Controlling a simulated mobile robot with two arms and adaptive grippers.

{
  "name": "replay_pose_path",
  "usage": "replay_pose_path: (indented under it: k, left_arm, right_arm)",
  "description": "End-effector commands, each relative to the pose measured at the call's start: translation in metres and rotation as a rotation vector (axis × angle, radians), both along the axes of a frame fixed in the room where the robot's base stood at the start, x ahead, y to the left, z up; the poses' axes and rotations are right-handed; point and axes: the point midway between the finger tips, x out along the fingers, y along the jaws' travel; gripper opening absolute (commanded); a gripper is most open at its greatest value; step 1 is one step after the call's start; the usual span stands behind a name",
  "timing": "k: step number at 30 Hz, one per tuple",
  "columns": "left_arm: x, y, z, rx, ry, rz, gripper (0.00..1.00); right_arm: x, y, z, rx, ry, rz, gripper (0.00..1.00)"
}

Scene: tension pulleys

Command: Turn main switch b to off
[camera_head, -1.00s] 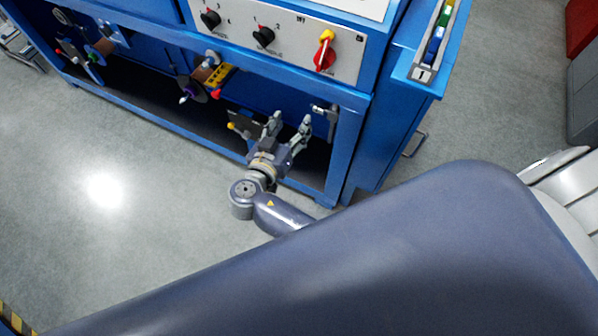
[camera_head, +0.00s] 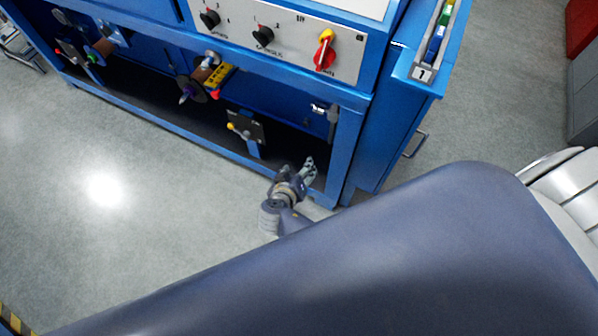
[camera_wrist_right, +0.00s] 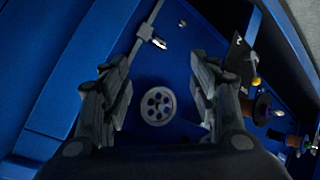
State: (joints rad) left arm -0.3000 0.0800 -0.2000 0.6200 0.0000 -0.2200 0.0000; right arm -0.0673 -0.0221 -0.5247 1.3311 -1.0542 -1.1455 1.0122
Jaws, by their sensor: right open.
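A red and yellow rotary switch (camera_head: 325,52) sits at the right end of the grey control panel (camera_head: 346,66) in the head view. Its grip stands nearly upright, slightly tilted; its label is too small to read, so I cannot confirm from text that it is main switch b. My right gripper (camera_head: 301,170) is low in front of the blue machine's lower opening, well below the panel, touching no switch. In the right wrist view its two fingers (camera_wrist_right: 160,70) are apart with nothing between them. The switch does not show in that view. My left gripper is not in view.
Two black knobs (camera_head: 209,19) and (camera_head: 263,36) sit left of the switch. A blue frame rail (camera_head: 250,79) runs below the panel. Spools and a bracket hang in the lower bay. A spoked pulley (camera_wrist_right: 158,105) lies beyond my fingers. The floor (camera_head: 130,220) in front is clear.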

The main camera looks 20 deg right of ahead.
Motion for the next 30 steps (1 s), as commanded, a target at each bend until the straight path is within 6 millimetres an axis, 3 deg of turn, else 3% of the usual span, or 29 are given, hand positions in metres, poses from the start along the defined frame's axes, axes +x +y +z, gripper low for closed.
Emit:
replay_pose_path:
  k: [12,19,23,27,30]
  left_arm:
    - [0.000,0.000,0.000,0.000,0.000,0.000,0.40]
    - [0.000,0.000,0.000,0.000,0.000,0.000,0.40]
    - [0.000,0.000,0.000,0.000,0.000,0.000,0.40]
    - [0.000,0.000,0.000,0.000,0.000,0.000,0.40]
    - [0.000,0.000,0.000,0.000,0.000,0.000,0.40]
  right_arm:
    - [-0.003,-0.001,-0.007,0.001,0.020,0.009,0.53]
    - [-0.008,-0.002,-0.015,0.004,0.044,0.019,0.01]
    - [-0.042,-0.006,-0.071,0.035,0.204,0.090,0.00]
    - [-0.109,-0.011,-0.148,0.124,0.426,0.200,0.00]
    - [-0.151,-0.013,-0.185,0.191,0.528,0.253,0.00]
